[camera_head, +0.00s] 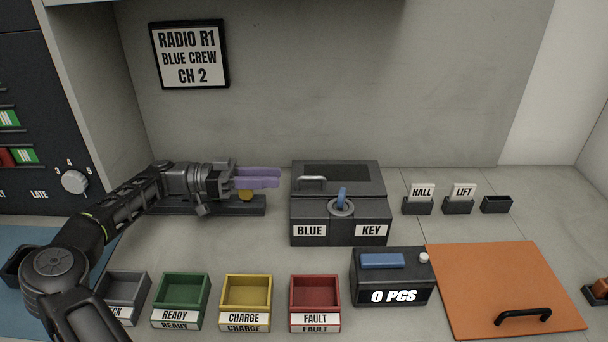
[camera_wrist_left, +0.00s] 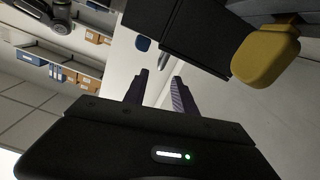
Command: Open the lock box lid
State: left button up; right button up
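The dark lock box (camera_head: 340,236) stands at the back middle of the counter, labelled BLUE and KEY. Its lid (camera_head: 365,187) looks shut, with a grey bar handle (camera_head: 312,179) at its left. A blue key (camera_head: 342,195) stands in the round lock on the sloped front. My left gripper (camera_head: 279,177) is left of the box, its purple fingers pointing right toward it, apart from the handle. In the left wrist view the fingers (camera_wrist_left: 159,84) are spread with nothing between them. A dark box-like body (camera_wrist_left: 185,35) lies beyond them. My right gripper is not in view.
A yellow piece (camera_head: 246,195) sits on a black rack (camera_head: 215,207) below my left gripper. In front are the green (camera_head: 181,295), yellow (camera_head: 246,295) and red (camera_head: 315,295) trays, a black counter unit (camera_head: 395,280) and an orange panel (camera_head: 500,280). Small HALL and LIFT holders (camera_head: 458,207) stand right.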

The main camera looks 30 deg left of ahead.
aim_at(303, 178)
pick_arm(q)
jog(key=p+x, duration=0.2)
jog(key=x, duration=0.4)
jog(key=shift+w+d, duration=0.2)
jog(key=shift+d, duration=0.15)
jog(key=shift+w+d, duration=0.25)
jog(key=shift+d, duration=0.25)
grip_shut()
jog(key=shift+f, duration=0.1)
dwell(0.8)
